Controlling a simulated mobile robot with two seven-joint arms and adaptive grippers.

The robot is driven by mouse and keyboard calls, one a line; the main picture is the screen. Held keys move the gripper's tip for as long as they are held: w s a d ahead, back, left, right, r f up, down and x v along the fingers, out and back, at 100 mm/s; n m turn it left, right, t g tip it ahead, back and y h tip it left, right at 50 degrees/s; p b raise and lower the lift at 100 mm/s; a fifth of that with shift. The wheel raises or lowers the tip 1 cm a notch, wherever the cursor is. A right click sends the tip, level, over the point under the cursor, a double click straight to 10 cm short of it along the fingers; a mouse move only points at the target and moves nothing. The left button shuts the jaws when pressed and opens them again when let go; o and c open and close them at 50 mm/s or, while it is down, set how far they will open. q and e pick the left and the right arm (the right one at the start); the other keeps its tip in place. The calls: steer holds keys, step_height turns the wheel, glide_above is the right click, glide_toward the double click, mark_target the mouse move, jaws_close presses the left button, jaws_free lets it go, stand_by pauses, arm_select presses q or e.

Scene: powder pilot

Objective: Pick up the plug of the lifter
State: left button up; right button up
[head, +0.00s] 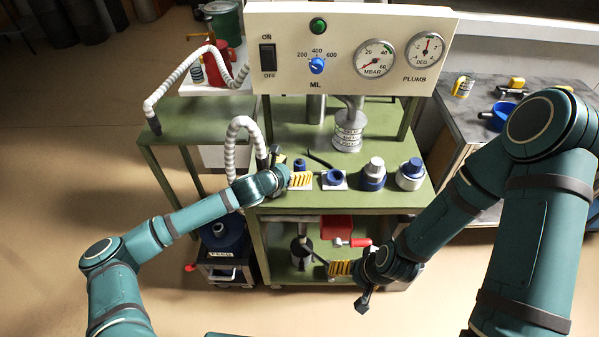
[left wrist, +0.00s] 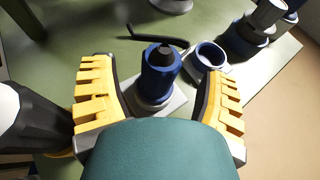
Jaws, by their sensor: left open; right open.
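A blue cylinder with a dark top, which looks like the plug (left wrist: 160,72), stands upright on a pale square plate (left wrist: 176,102) on the green bench. It also shows in the head view (head: 300,164), just beyond the left gripper. My left gripper (head: 304,180) is open and empty. In the left wrist view its yellow fingers (left wrist: 158,85) stand on either side of the plug, with gaps. My right gripper (head: 335,267) is open, low in front of the bench's lower shelf.
A blue ring (head: 335,177) on a white plate stands right of the plug, then two blue-and-white fittings (head: 373,174) (head: 410,174). A thin black bent rod (head: 320,159) lies behind. A pale corrugated hose (head: 235,128) arches at left. The gauge panel (head: 345,25) rises above.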

arm_select(q)
steer(key=shift+x, duration=1.15)
jaws_close()
step_height(320, 180, up, 10)
steer(key=shift+r+p, duration=0.1)
steer(key=shift+p, duration=0.65)
